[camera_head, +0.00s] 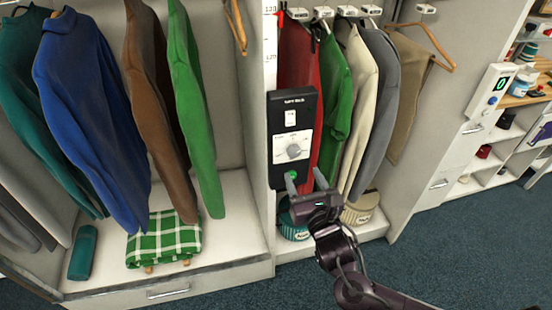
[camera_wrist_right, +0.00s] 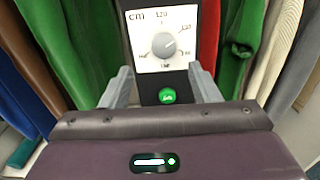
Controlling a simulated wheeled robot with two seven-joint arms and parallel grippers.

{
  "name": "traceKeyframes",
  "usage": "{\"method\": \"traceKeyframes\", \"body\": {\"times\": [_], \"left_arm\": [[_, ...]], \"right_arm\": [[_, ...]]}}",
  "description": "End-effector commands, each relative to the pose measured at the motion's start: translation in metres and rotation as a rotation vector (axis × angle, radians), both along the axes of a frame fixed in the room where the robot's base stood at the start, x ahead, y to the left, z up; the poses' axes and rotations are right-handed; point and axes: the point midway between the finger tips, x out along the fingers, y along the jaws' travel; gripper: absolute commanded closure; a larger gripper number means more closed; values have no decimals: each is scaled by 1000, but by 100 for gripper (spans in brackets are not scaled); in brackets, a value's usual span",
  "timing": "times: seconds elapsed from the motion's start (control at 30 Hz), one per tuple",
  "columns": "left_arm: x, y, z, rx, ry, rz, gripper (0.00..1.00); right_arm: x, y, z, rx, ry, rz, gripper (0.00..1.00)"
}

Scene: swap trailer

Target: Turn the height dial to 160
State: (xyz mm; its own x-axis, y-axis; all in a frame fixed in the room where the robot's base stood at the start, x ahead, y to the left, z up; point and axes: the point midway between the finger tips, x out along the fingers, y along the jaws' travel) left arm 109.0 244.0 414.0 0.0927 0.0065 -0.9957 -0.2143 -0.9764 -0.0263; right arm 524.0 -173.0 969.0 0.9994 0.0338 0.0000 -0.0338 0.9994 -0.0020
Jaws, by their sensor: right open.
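The height dial (camera_head: 293,151) is a grey round knob on a white scale plate, set in a black panel (camera_head: 308,101) on the wardrobe's upright divider. It also shows in the right wrist view as a knob (camera_wrist_right: 164,45) under the letters "cm" and "120"; its other numbers are too small to read surely. A green button (camera_wrist_right: 167,96) sits below the dial. My right gripper (camera_head: 306,181) is open and empty, just below the dial and near the button. In the wrist view its fingers stand either side of the panel's lower part, apart from the knob. My left gripper is not in view.
Clothes hang on both sides of the panel, including a red garment (camera_head: 300,70) close beside it. A green checked cloth (camera_head: 165,239) lies on the left shelf. Round boxes (camera_head: 360,208) stand below right. Carpet floor (camera_head: 470,250) is clear at right.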

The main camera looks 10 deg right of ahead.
Motion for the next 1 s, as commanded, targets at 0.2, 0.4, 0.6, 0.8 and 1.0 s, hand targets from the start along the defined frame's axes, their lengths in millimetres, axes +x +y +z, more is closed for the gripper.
{"method": "traceKeyframes", "body": {"times": [0.2, 0.4, 0.6, 0.8, 1.0], "left_arm": [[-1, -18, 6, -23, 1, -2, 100], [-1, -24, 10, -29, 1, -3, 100], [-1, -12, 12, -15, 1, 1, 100], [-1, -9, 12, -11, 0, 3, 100], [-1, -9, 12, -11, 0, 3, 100]], "right_arm": [[29, 1, 4, -7, -4, -1, 44], [59, 3, 2, -5, -2, 0, 44], [75, 3, 1, -4, -1, 1, 44], [76, 3, 0, -4, 0, 1, 44], [76, 3, 0, -4, 0, 1, 61]]}}
